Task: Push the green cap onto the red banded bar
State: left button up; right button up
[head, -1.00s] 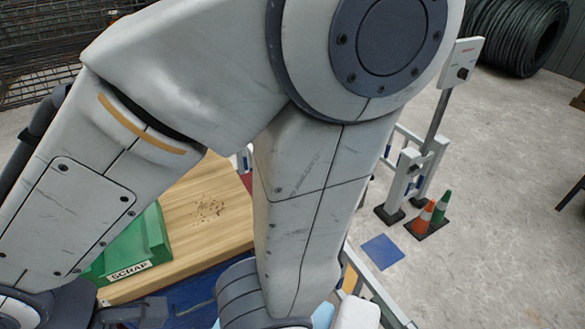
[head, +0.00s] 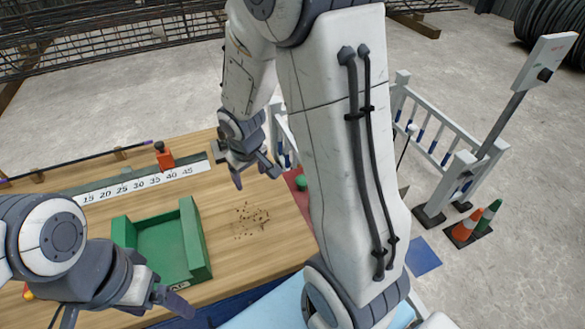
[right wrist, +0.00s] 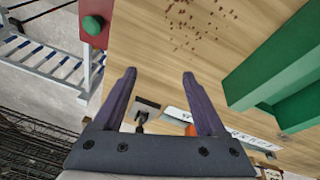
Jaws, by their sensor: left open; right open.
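A green cap (head: 301,183) sits on a red pad at the right end of the wooden bench, partly beside my right arm. In the right wrist view the green cap (right wrist: 92,25) shows as a round knob on the red pad (right wrist: 91,42), at upper left. My right gripper (head: 256,176) is open and empty above the bench, left of the cap. In the right wrist view its two fingers (right wrist: 160,75) are apart with nothing between them. My left gripper (head: 165,297) is open at lower left, near the green tray. I cannot make out a red banded bar.
A green tray (head: 194,240) stands on the bench (head: 245,262), with brown crumbs beside it. Behind it lie a numbered ruler (head: 140,183), an orange block (head: 165,157) and a long dark bar (head: 75,162). White railings (head: 432,130) and cones (head: 466,226) stand at right.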

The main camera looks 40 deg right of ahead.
jog(key=shift+m, duration=0.8)
jog(key=d+f, duration=0.1)
jog(key=d, duration=0.1)
jog(key=w+d+f, duration=0.1)
jog(key=d, duration=0.2)
jog(key=d+f, duration=0.1)
jog(key=d, duration=0.1)
jog(key=shift+w+d+f, duration=0.25)
jog(key=shift+w+f, duration=0.05)
jog(key=shift+w, duration=0.05)
jog(key=d+f, duration=0.4)
jog(key=w+d+f+m, duration=0.1)
jog(key=d+f, duration=0.3)
jog(key=f, duration=0.1)
jog(key=d+f+m+t, duration=0.1)
jog(key=d+f, duration=0.4)
jog(key=shift+w+d+f+b, duration=0.1)
jog(key=shift+w+f+b, duration=0.1)
jog(key=shift+b, duration=0.2)
jog(key=shift+w+x, duration=0.1)
jog(key=shift+x, duration=1.3)
jog(key=shift+w+x, duration=0.15)
jog(key=shift+x, duration=1.25)
jog(key=c, duration=0.9)
jog(key=shift+r, duration=0.1)
jog(key=shift+c, duration=0.2)
